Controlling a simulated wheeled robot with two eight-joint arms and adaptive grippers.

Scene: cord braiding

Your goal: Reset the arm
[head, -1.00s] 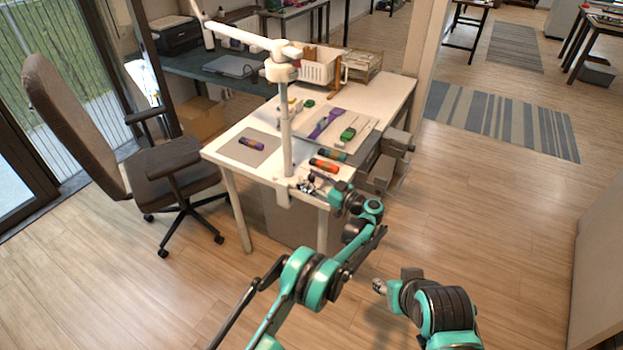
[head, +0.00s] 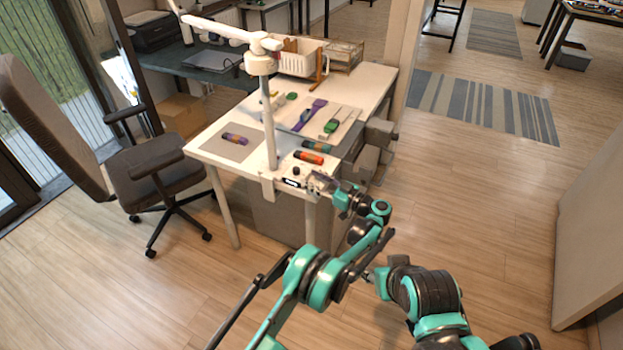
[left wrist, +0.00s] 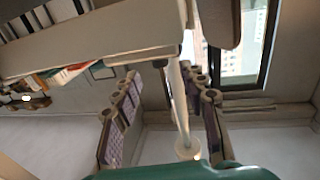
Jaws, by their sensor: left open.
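My left gripper (head: 312,183) is at the front right edge of the white table (head: 371,91), near the foot of a white stand (head: 267,120). In the left wrist view its two padded fingers (left wrist: 160,76) are apart, with nothing seen held between them. A pale pole (left wrist: 178,100) shows in the gap behind them; I cannot tell how far off it is. My left arm reaches up from the bottom of the head view. My right arm is at the lower right; its gripper is not clearly seen.
An orange-and-dark roll (head: 308,157) lies near the left gripper. A white basket (head: 297,62) stands at the back. An office chair (head: 160,180) is left of the table.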

